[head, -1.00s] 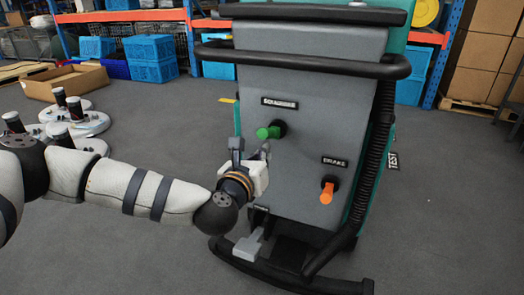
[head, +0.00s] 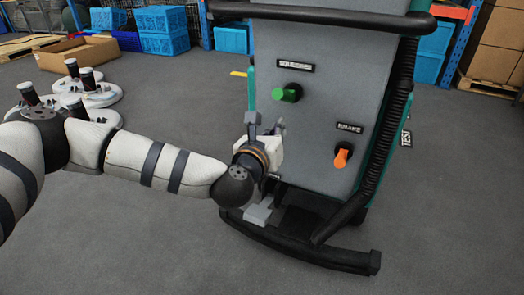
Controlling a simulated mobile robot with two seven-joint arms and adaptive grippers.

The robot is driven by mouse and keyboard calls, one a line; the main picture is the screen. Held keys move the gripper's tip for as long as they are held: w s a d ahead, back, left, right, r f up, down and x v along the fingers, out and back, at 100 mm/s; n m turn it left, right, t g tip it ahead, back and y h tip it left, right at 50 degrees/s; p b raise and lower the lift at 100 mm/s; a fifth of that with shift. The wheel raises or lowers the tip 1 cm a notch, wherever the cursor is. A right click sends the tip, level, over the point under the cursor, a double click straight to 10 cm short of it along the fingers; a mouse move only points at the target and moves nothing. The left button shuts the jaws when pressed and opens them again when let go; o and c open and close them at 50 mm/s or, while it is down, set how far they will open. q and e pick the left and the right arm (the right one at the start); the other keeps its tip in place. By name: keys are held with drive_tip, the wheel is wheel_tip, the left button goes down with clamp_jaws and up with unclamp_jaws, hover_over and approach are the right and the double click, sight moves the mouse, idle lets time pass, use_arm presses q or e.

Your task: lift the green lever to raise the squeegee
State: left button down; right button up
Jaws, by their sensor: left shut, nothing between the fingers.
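The green lever (head: 287,94) sticks out of a black mount on the grey panel (head: 325,60) of the scrubber, below a black label. My left gripper (head: 279,124) is just below the lever, in front of the panel's left edge. It is shut and empty, and a small gap shows between its tips and the lever. A curved black bar (head: 340,259), which looks like the squeegee, sits low at the machine's foot; whether it touches the floor is unclear. My right gripper is out of view.
An orange lever (head: 342,157) under a brake label is lower right on the panel. A grey pedal (head: 258,213) is below my gripper. A black handlebar (head: 330,18) crosses above. White discs (head: 95,96) lie on the floor at left; the floor around is mostly clear.

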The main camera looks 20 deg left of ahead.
use_arm(q)
drive_tip(key=s+r+p, duration=0.1)
drive_tip(key=s+r, duration=0.1)
drive_tip(key=s, duration=0.8)
drive_tip(key=shift+p, duration=0.35)
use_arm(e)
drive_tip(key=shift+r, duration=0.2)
